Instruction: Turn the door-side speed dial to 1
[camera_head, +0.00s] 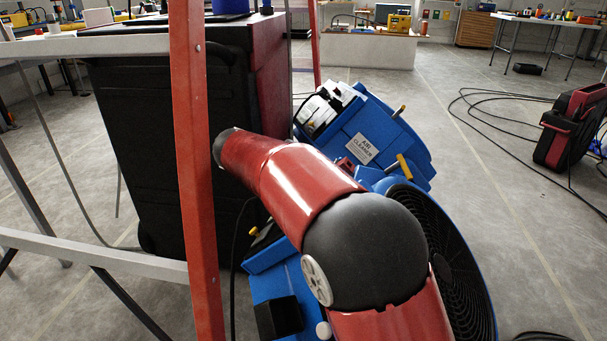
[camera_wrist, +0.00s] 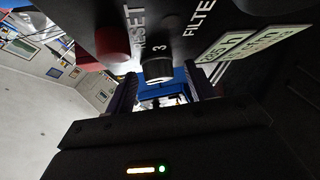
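In the wrist view a black dial knob (camera_wrist: 158,71) with a pale face sits on a dark panel (camera_wrist: 225,20), with the digit 3 just above it. My gripper (camera_wrist: 163,88) has its two dark fingers apart, one on each side below the knob. Nothing shows held between them, and I cannot tell whether they touch the knob. The gripper is hidden in the head view behind my red arm. I cannot tell from the wrist view which machine carries this dial.
A red button (camera_wrist: 112,43) sits left of the dial. In the head view a blue air cleaner (camera_head: 375,130) and a round blue fan (camera_head: 455,265) stand behind my arm. A red upright post (camera_head: 195,170) and a black cabinet (camera_head: 150,120) are on the left. Cables cross the right floor.

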